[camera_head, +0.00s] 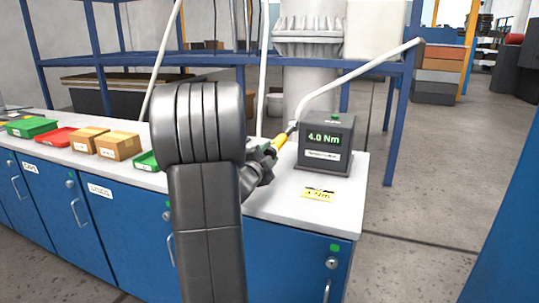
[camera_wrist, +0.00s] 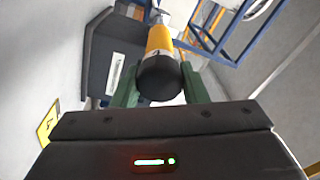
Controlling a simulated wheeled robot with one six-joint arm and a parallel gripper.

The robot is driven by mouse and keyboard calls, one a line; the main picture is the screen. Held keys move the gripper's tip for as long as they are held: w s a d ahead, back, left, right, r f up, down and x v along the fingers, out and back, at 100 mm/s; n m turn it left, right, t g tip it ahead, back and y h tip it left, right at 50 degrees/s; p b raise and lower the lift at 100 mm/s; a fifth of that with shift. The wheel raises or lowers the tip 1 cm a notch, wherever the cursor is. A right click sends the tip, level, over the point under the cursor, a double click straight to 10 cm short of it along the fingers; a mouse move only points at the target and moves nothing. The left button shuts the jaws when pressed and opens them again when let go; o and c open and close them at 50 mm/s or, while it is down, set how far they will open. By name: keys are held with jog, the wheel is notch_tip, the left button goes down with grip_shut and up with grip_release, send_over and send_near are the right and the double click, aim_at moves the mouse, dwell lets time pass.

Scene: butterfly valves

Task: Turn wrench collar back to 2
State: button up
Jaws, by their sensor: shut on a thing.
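The wrench (camera_head: 281,140) has a yellow collar or handle part and points toward the dark tester box (camera_head: 327,145), whose green display reads 4.0 Nm. In the wrist view the wrench (camera_wrist: 160,60) shows a black round end and a yellow band. My gripper (camera_head: 262,160) is shut on the wrench just left of the box; in the wrist view its green fingers (camera_wrist: 158,88) stand on both sides of the black end. The collar's scale is too small to read. The wrench's far end is hard to make out against the box.
A yellow label (camera_head: 317,194) lies on the white bench top (camera_head: 285,215) in front of the box. Cardboard boxes (camera_head: 118,145), a red tray (camera_head: 58,137) and green trays (camera_head: 32,127) stand to the left. A blue rack (camera_head: 391,120) stands behind.

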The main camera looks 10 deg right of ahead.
jog(key=shift+w+a+f, duration=0.1)
jog(key=shift+a+f, duration=0.05)
jog(key=o, duration=1)
jog(key=shift+a, duration=0.2)
jog(key=shift+c, duration=0.2)
jog(key=shift+d, duration=0.15)
jog(key=shift+s, duration=0.2)
jog(key=r+v, duration=0.1)
jog(key=v, duration=1.2)
jog(key=shift+s+f, duration=0.2)
jog(key=shift+f, duration=0.25)
jog(key=x, duration=1.3)
jog(key=shift+w+d, duration=0.15)
jog(key=shift+w, duration=0.25)
